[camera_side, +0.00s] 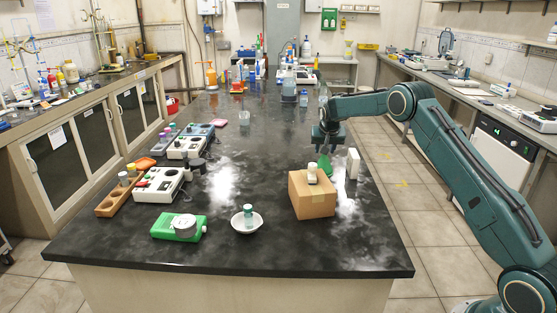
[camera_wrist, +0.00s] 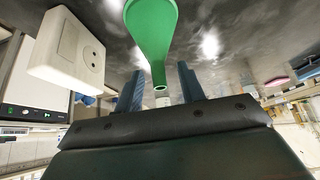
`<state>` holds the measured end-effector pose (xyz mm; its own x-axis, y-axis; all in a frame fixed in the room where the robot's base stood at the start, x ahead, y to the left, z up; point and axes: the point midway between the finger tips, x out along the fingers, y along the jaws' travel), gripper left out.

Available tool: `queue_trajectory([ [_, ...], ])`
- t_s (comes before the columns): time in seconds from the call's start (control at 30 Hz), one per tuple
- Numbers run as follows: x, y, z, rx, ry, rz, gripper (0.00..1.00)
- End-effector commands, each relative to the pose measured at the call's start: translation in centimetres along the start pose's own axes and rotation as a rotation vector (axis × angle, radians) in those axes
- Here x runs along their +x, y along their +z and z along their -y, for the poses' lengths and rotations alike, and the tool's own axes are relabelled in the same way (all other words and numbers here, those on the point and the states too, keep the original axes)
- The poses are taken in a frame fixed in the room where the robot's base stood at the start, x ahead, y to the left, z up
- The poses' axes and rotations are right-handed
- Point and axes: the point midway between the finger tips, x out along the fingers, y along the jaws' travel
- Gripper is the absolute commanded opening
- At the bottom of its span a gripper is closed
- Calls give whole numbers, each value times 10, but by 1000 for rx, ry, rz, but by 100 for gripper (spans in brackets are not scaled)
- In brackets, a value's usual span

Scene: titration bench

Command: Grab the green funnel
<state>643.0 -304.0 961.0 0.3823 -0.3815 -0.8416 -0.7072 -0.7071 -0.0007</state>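The green funnel (camera_side: 324,168) is on the black bench top, behind the cardboard box. In the wrist view the funnel (camera_wrist: 152,30) shows at the top centre, its wide part cut off by the frame edge and its narrow stem pointing toward my gripper. My gripper (camera_side: 328,151) is just above the funnel in the side view. In the wrist view my gripper (camera_wrist: 160,77) has its two blue fingers spread, with the stem's end appearing between them. I see a gap on both sides of the stem, and no clear contact.
A white box with a socket-like face (camera_side: 353,163) stands close to the right of the funnel; it is large in the wrist view (camera_wrist: 66,50). The cardboard box (camera_side: 312,194) bears a small container (camera_side: 312,174). A white bowl (camera_side: 246,223) and green scale (camera_side: 179,226) are farther left.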

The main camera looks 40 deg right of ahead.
Motion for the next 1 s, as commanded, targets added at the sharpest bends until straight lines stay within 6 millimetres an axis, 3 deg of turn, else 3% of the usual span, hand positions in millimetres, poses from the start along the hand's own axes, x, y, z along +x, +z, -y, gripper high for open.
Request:
queue_trajectory([
  [0.27, 0, 0, 0, 0, 0, 0, 37],
  [0.47, 0, 0, 0, 0, 0, 0, 0],
  [1.0, -5, -3, 0, 0, 0, 0, 0],
])
